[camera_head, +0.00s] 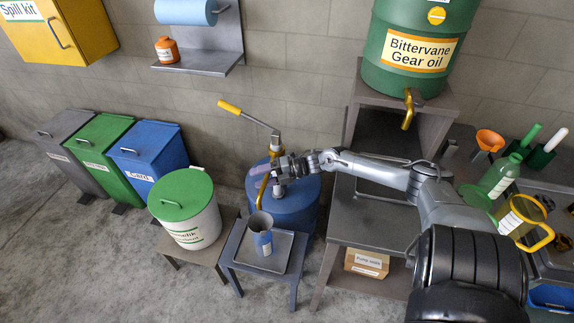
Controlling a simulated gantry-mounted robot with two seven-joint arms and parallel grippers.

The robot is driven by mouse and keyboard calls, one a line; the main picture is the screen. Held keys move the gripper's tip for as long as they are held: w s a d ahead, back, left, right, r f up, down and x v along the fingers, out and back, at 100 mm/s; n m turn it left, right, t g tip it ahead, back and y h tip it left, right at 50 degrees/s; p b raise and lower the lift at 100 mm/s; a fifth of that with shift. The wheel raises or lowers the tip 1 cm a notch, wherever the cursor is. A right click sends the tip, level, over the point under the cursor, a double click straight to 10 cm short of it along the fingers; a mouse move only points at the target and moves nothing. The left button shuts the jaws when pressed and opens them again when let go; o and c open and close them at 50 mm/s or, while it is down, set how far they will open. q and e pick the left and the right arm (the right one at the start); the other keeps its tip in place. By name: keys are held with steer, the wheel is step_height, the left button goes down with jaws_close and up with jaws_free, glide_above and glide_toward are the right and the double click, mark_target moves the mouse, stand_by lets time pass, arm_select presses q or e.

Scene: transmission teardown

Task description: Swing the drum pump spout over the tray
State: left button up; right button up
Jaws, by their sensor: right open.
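The drum pump stands on the blue drum (298,212), with a yellow-gripped lever (230,107) reaching up to the left. Its brass spout (262,190) curves down on the left side of the drum. In the picture, the spout's end is just above the mouth of a blue-labelled metal jug (262,238). The jug stands upright on the grey tray (289,252). My right gripper (268,172) is open at the pump, close to the top of the spout; contact cannot be told. It partly hides the pump body. My left gripper is out of view.
A grey bench (370,225) and green gear oil drum (417,50) stand right. My right arm crosses above the bench.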

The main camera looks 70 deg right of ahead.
step_height(320, 180, up, 3)
steer(key=shift+p, duration=0.3)
steer(key=o, duration=0.6)
steer(key=s+r+p, duration=0.2)
steer(key=s+r, duration=0.1)
steer(key=shift+s, duration=0.2)
steer(key=s, duration=0.1)
steer(key=s+d+r+p, duration=0.2)
steer(key=s, duration=0.1)
steer(key=shift+r, duration=0.15)
steer(key=c, duration=0.6)
steer(key=s, duration=0.2)
steer(key=s+r+p, duration=0.1)
steer(key=shift+s+d+r+p, duration=0.2)
steer(key=shift+s+p, duration=0.1)
steer(key=shift+s, duration=0.1)
steer(key=shift+c, duration=0.3)
